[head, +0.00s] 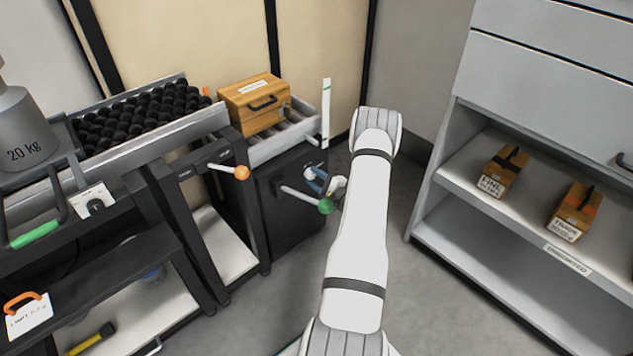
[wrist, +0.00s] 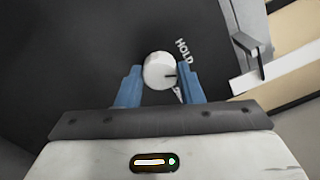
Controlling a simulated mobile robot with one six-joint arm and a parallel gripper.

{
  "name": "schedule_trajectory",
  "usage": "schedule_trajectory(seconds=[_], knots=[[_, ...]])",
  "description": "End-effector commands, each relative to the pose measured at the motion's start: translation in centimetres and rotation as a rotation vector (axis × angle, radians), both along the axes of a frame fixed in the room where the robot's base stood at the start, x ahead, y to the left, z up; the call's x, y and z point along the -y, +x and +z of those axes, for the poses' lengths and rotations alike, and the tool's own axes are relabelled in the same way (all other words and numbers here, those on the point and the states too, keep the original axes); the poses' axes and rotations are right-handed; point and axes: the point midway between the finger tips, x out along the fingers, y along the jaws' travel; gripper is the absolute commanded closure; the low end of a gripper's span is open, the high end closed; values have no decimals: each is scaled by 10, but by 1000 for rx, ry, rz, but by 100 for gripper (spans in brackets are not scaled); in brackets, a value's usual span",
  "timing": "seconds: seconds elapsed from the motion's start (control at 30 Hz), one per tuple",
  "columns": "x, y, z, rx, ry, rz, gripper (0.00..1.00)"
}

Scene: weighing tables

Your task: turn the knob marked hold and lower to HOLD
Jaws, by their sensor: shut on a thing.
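In the head view my gripper (head: 316,182) is at the dark cabinet (head: 282,215); the knob cannot be made out there.
A lever with a green ball (head: 325,206) sticks out just beside my gripper, and one with an orange ball (head: 241,172) is further left. A wooden box (head: 255,105) stands on rollers above. A grey shelf (head: 440,215) is at the right, with clear floor between.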

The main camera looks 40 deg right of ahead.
Motion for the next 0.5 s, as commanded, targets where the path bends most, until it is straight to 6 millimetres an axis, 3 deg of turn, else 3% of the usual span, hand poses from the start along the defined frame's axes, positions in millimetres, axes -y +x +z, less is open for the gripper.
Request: schedule_trajectory(seconds=[0.5], knots=[[0,-1,-4,27,-378,0,89]])
